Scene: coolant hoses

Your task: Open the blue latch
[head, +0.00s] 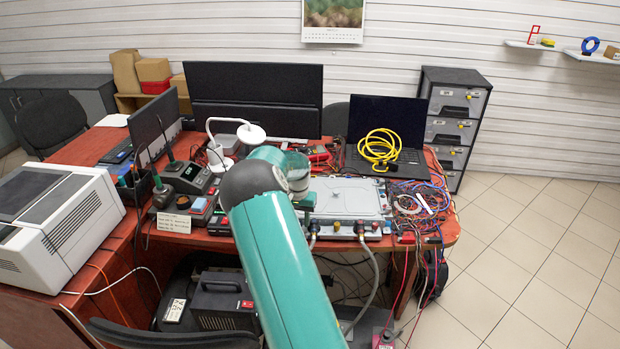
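A grey equipment case (347,197) lies flat on the red-brown desk, with a row of coloured connectors (348,229) along its front edge. Grey hoses (372,266) hang down from the connectors. I cannot make out a blue latch at this size, and my arm covers the left part of the case. My teal arm reaches forward over the desk, and its wrist is at the case's left end. The fingers of my gripper cannot be told apart there, so its opening and any contact are unclear.
Tangled cables (420,200) lie right of the case and hang over the desk edge. A laptop (388,130) with a coiled yellow cable (379,148) stands behind. Soldering gear (190,178) and a white printer (55,220) are at left. Tiled floor (530,250) at right is clear.

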